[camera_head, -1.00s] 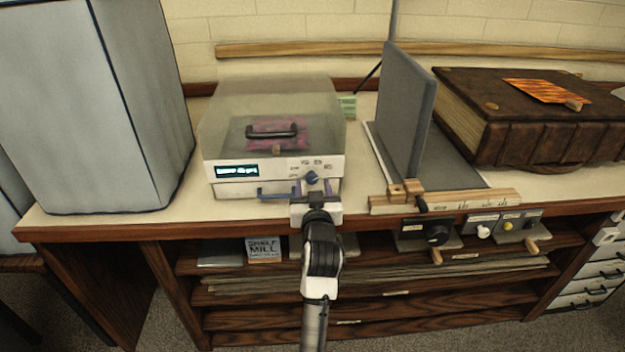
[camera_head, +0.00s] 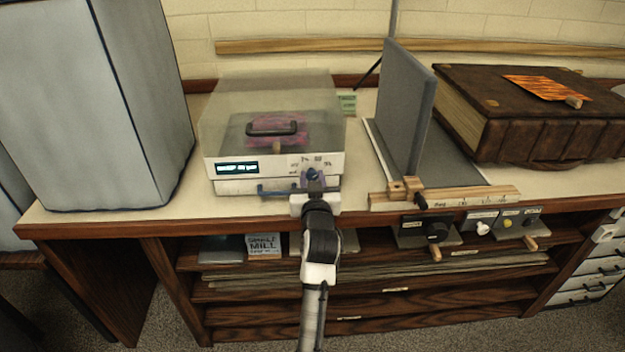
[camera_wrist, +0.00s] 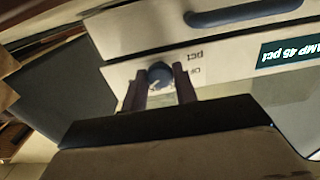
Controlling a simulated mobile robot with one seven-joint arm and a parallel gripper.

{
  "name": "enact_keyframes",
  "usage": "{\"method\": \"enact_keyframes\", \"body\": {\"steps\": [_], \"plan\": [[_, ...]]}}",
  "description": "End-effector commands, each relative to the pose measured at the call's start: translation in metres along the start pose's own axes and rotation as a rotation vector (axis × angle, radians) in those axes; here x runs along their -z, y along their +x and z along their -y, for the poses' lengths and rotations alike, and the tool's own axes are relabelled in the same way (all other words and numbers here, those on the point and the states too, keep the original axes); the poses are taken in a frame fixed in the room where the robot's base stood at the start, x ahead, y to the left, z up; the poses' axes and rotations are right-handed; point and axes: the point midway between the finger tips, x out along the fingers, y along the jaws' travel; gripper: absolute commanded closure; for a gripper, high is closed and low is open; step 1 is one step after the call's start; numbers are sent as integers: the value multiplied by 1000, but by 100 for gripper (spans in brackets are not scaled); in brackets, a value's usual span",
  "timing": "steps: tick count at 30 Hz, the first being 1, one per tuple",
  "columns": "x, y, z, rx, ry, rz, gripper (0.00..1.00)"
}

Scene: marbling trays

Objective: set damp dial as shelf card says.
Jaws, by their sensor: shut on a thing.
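In the wrist view, the picture is inverted and the dial (camera_wrist: 160,74) sits between the dark fingertips of my gripper (camera_wrist: 161,82). The display (camera_wrist: 290,54) there reads "AMP 45 pct", its left part cut off. A card (camera_head: 263,246) on the shelf below reads "SHELF MILL"; its smaller print is unreadable.
A blue handle (camera_head: 275,190) is on the box front, left of my gripper. A grey upright board (camera_head: 405,110) and a wooden rail (camera_head: 450,200) stand to the right. A large brown book (camera_head: 530,115) lies farther right. A tall grey block (camera_head: 95,110) is on the left.

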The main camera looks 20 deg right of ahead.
Motion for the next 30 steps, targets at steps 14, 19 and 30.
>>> {"method": "enact_keyframes", "body": {"steps": [14,19,30], "plan": [[2,0,1,1,222,1,94],[2,0,0,0,382,1,94],[2,0,1,0,733,2,94]]}}
